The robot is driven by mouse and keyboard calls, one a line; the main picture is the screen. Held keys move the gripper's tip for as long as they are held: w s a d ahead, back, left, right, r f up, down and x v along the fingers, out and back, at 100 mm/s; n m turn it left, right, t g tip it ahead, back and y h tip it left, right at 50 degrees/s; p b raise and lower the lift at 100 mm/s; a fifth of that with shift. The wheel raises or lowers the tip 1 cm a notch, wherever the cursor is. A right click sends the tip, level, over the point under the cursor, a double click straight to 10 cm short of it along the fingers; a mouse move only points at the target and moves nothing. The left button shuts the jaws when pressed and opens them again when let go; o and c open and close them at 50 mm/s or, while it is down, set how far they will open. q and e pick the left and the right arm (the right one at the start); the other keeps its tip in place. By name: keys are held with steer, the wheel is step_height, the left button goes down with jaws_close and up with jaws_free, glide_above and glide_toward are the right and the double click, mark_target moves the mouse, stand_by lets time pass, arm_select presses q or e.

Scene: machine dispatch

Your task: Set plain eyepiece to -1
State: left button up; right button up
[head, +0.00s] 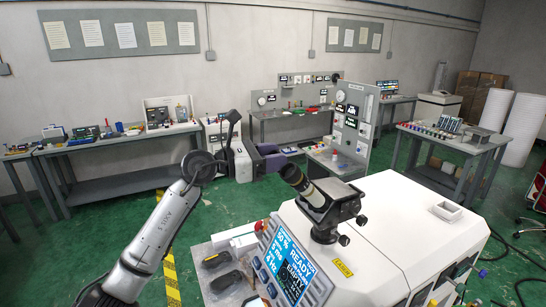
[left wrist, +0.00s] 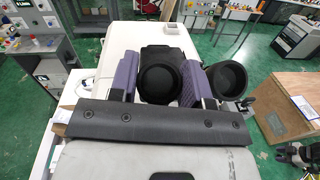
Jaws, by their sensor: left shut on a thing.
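The microscope head (head: 340,200) stands on the white machine (head: 400,225), its tilted eyepiece tube ending in a black cup (head: 291,173). In the left wrist view two round black eyepieces show side by side. My left gripper (head: 270,158) has purple pads and is at the eyepiece end of the microscope. In the left wrist view its pads are shut on the left-hand eyepiece (left wrist: 158,80), one on each side. The right-hand eyepiece (left wrist: 225,78) is outside the pads. No scale or marking on the eyepieces can be read.
A blue display (head: 288,262) on the machine's front reads READY. A wooden box (left wrist: 285,105) stands at the right in the left wrist view. Benches line the walls, with green floor between.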

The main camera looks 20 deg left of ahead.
arm_select(q)
steer(key=c, duration=0.3)
steer(key=shift+n+t+y+p, duration=0.95)
steer(key=shift+n+t+y, duration=0.05)
steer(key=shift+n, duration=0.8)
steer(key=shift+c, duration=0.2)
steer(key=shift+n+t+y, duration=0.5)
steer(key=shift+n+y, duration=0.1)
steer(key=shift+n, duration=0.2)
steer(key=shift+n+t+y, duration=0.3)
steer(key=shift+n+y, duration=0.5)
steer(key=shift+n, duration=0.1)
steer(key=o, duration=0.9)
steer(key=shift+o, duration=0.2)
